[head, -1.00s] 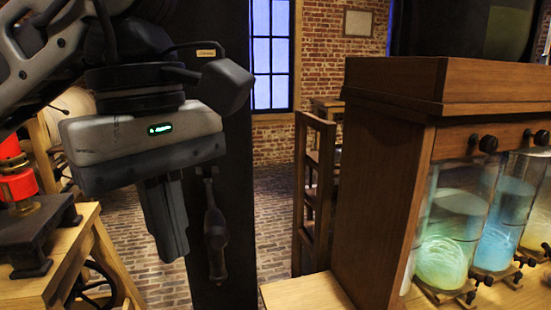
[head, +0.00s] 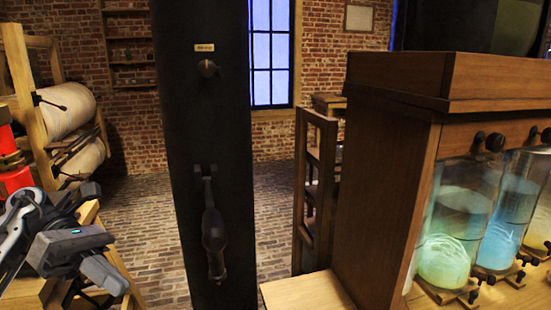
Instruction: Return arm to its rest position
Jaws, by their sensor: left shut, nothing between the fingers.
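My left gripper (head: 119,284) is low at the left edge of the head view, its arm folded in from the left. Its fingers are together and empty, angled down to the right, and it looks clear of other things. My right gripper is not in view.
A black post (head: 208,130) with a knob (head: 208,69) and a lever (head: 213,230) stands at centre left. Glowing jars (head: 453,232) stand in a wooden cabinet (head: 385,180) at right. A wooden bench (head: 25,292) and large rolls (head: 68,110) are at left. Brick floor lies between.

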